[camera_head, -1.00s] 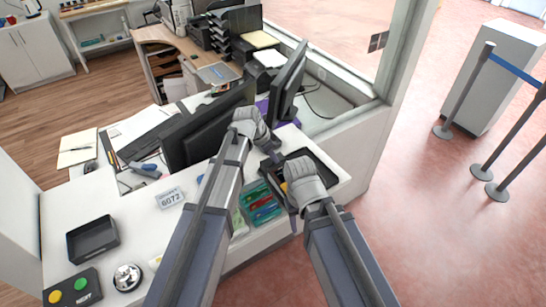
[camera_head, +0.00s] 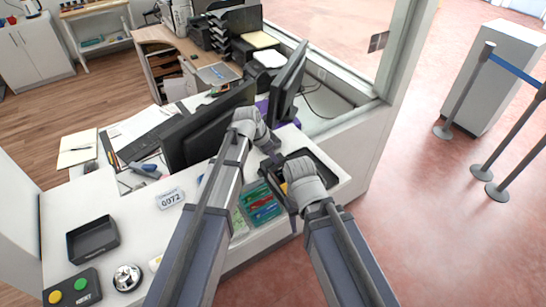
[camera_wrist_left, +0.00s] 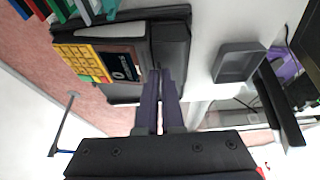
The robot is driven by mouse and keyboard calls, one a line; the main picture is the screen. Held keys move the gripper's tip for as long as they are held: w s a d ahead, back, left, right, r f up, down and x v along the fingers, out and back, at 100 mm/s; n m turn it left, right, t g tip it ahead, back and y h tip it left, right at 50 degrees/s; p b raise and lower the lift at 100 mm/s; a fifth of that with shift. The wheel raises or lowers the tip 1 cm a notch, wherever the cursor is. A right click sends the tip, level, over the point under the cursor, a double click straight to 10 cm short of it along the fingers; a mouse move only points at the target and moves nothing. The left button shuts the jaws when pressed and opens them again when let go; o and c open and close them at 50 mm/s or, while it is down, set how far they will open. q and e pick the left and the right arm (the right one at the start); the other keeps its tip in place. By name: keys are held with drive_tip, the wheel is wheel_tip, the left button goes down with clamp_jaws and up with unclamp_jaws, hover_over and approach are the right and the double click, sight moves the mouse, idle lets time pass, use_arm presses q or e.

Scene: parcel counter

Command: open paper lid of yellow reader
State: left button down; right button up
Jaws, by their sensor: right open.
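The yellow reader shows in the left wrist view with its yellow keypad (camera_wrist_left: 88,62) and dark screen, beside a dark grey body part. In the head view only a small yellow patch (camera_head: 284,187) shows between my grippers; the rest is hidden. My left gripper (camera_wrist_left: 160,74) has its two fingers together, tips at the reader's dark part next to the screen. Whether they touch it or pinch a lid edge I cannot tell. In the head view the left gripper (camera_head: 271,157) is just above the reader. My right gripper (camera_head: 288,203) is open, low beside the reader.
A compartment of colored items (camera_head: 262,207) is left of my right gripper. Monitors (camera_head: 205,130) stand behind. The number sign (camera_head: 170,198) and bell (camera_head: 127,277) stand left.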

sight(268, 157)
use_arm(q)
drive_tip(key=shift+w, duration=0.1)
idle(0.4)
drive_tip(key=shift+w+a+r+g+h, duration=0.3)
drive_tip(key=shift+w+g+h, duration=0.15)
drive_tip(key=shift+g, duration=0.25)
drive_tip(key=shift+w+a+n+g+h, duration=0.35)
drive_tip(key=shift+w+g, duration=0.1)
drive_tip(key=shift+g, duration=0.15)
drive_tip(key=shift+w+a+r+g+h+b, duration=0.15)
drive_tip(key=shift+w+a+g+h+b, duration=0.15)
drive_tip(key=shift+w+g+h+b, duration=0.25)
drive_tip(key=shift+w+a+r+n+g+h+b, duration=0.2)
drive_tip(key=shift+a+n+g+h+b, duration=0.15)
drive_tip(key=shift+g+h+b, duration=0.4)
drive_tip(key=c, duration=1)
unclamp_jaws()
drive_tip(key=shift+c, duration=0.2)
